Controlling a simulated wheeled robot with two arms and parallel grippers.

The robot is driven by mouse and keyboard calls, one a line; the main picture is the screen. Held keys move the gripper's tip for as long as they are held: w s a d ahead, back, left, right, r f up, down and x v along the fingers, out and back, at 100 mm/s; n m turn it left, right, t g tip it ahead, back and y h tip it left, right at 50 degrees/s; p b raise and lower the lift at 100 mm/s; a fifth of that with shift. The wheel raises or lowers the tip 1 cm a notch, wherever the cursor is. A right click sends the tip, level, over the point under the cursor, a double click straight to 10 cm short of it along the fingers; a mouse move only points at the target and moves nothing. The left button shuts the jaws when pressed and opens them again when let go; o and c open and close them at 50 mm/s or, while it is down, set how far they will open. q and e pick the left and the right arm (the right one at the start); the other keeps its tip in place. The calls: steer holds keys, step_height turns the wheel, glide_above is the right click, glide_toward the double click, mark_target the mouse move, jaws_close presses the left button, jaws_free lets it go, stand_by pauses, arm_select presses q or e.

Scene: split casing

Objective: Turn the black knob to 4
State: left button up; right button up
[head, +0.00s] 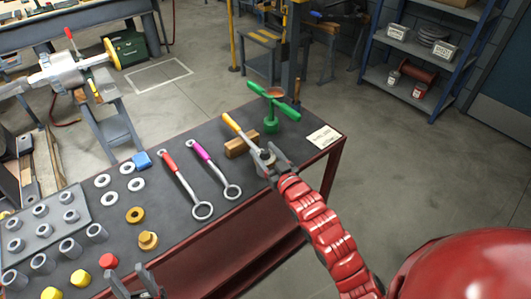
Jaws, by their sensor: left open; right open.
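I cannot make out a black knob or a number scale in the head view. My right gripper (268,157), at the end of the red arm, is open at the grey ring end of a yellow-handled tool (236,127). I cannot tell whether its fingers touch the tool. My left gripper (134,281) is at the bottom edge, open and empty, beside a red button-like piece (108,261). Part of it is cut off by the frame.
The dark workbench (190,237) holds red-handled (172,168) and magenta-handled (204,154) ring tools, a wooden block (240,145), a green cross-handled piece (271,110), several washers and a grey tray (48,227) of cylinders. A paper card (323,137) lies near the right corner.

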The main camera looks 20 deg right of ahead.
steer(key=shift+s, duration=0.1)
steer(key=shift+s+d, duration=0.15)
steer(key=shift+s, duration=0.15)
steer(key=s+d+p, duration=0.2)
steer(key=s, duration=1.4)
steer(key=shift+s+d+p, duration=0.15)
steer(key=shift+d+p, duration=0.25)
